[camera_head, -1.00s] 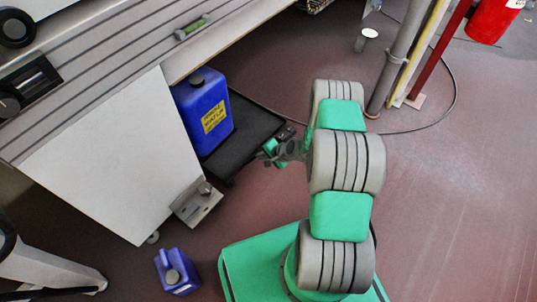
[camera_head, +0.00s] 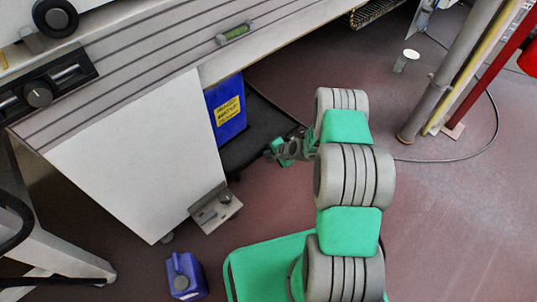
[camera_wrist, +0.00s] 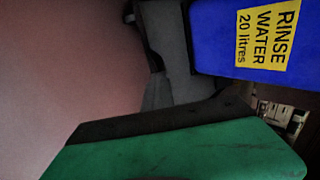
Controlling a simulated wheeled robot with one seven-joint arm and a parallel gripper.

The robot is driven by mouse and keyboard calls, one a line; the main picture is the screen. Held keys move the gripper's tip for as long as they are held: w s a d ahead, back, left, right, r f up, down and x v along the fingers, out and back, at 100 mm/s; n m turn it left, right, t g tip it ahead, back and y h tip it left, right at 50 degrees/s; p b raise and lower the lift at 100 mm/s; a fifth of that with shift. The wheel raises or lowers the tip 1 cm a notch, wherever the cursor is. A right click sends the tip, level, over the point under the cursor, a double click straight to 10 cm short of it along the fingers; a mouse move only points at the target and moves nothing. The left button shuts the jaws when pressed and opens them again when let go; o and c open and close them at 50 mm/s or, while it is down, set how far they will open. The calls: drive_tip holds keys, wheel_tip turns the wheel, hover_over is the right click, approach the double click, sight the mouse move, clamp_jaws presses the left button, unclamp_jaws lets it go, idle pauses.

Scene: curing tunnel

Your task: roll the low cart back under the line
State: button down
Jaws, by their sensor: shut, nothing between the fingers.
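The low cart is a black, flat-decked tray (camera_head: 262,122) close to the floor, partly under the line (camera_head: 150,85). A blue jug (camera_head: 226,112) with a yellow label stands on it. The line's edge hides the jug's top. In the wrist view the jug (camera_wrist: 250,40) reads "RINSE WATER 20 litres", beside the cart's dark grey deck (camera_wrist: 183,78). My gripper (camera_head: 280,150) is shut and empty at the cart's near right edge. I cannot tell whether it touches the cart. Its green and dark parts fill the bottom of the wrist view.
A metal bracket (camera_head: 216,207) sticks out at the foot of the line's white panel. A grey post (camera_head: 445,80), a cable (camera_head: 470,150) and a white-topped cup (camera_head: 405,60) are at the right.

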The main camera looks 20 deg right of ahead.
drive_tip(key=shift+w, duration=0.15)
drive_tip(key=s+d+f+p+v, duration=0.15)
drive_tip(key=p+v, duration=0.45)
drive_tip(key=v, duration=0.7)
drive_tip(key=s+a+r+n+g+h+p, duration=0.1)
drive_tip(key=a+r+n+p, duration=0.3)
drive_tip(key=r, duration=0.8)
drive_tip(key=s+d+r+n+g+p, duration=0.1)
drive_tip(key=r+p, duration=0.6)
drive_tip(key=r, duration=0.5)
drive_tip(key=a+r+n+g+h+p, duration=0.1)
drive_tip(key=a+r+n+p, duration=0.3)
drive_tip(key=r, duration=0.9)
drive_tip(key=s+r+n+p, duration=0.1)
drive_tip(key=s+r+p, duration=0.4)
drive_tip(key=r, duration=0.4)
drive_tip(key=s+r+n+h+p, duration=0.1)
drive_tip(key=s+r+p, duration=0.3)
drive_tip(key=r, duration=0.5)
drive_tip(key=s+a+r+n+g+h+p, duration=0.1)
drive_tip(key=s+r+p, duration=0.4)
drive_tip(key=r, duration=0.5)
drive_tip(key=s, duration=0.2)
drive_tip(key=shift+s+p, duration=0.3)
drive_tip(key=shift+s, duration=0.05)
